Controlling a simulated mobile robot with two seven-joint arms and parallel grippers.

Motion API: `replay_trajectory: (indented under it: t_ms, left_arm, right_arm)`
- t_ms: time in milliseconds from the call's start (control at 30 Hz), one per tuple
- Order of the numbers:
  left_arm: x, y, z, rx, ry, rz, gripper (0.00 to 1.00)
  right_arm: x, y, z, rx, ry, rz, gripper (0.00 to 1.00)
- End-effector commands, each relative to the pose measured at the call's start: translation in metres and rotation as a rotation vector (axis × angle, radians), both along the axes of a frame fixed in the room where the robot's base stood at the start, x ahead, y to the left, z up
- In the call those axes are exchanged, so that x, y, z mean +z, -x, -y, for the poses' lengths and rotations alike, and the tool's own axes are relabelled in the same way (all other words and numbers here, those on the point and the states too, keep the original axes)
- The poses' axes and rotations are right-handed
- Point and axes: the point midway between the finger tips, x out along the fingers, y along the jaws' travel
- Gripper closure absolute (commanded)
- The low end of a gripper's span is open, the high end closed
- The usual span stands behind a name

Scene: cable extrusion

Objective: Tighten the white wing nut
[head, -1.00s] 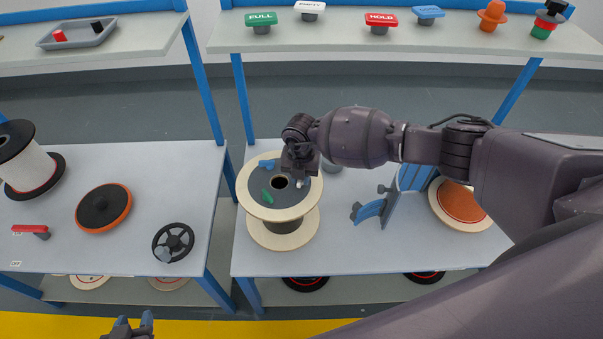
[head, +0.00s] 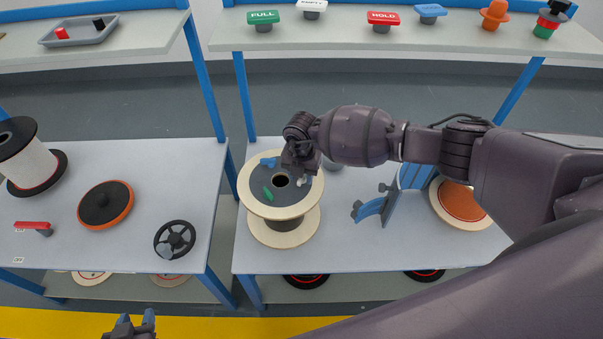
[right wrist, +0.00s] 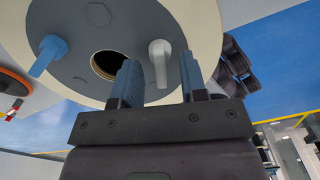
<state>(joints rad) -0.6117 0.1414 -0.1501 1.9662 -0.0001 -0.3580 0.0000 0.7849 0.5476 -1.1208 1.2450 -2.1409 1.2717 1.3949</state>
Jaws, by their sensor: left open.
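The white wing nut (head: 302,182) sits on the dark grey hub of a cream spool (head: 249,198) on the right table. It also shows in the right wrist view (right wrist: 159,62), standing on the hub beside the central hole. My right gripper (head: 301,168) is over the hub. In the right wrist view its two fingers (right wrist: 160,80) are apart, one on each side of the white wing nut, with gaps visible. My left gripper (head: 133,322) is open at the bottom edge of the head view, far from the spool.
A blue wing nut (head: 268,162) and a green wing nut (head: 267,193) are on the same hub. A blue bracket (head: 372,208) stands right of the spool. A black handwheel (head: 175,239) lies on the left table. A gap separates the two tables.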

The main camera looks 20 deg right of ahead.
Motion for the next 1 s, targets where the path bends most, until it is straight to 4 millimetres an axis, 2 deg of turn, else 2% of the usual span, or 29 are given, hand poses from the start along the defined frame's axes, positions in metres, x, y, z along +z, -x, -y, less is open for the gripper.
replay_trajectory:
  t_ms: [200, 333, 800, 1000]
  left_arm:
    - [0.001, -0.001, 0.000, 0.000, 0.000, 0.003, 0.57]
    - [0.001, -0.001, 0.000, 0.000, 0.000, 0.003, 0.57]
    - [-0.003, -0.001, 0.000, 0.000, 0.001, 0.004, 0.57]
    - [-0.003, -0.002, 0.000, -0.001, 0.000, 0.007, 0.57]
  right_arm:
    - [0.001, 0.000, 0.000, 0.000, 0.000, 0.000, 0.61]
    - [0.010, -0.001, 0.001, 0.001, 0.000, 0.002, 0.61]
    - [0.089, -0.001, 0.000, 0.001, 0.000, 0.002, 0.61]
    - [0.105, 0.000, 0.000, 0.001, 0.001, -0.001, 0.61]
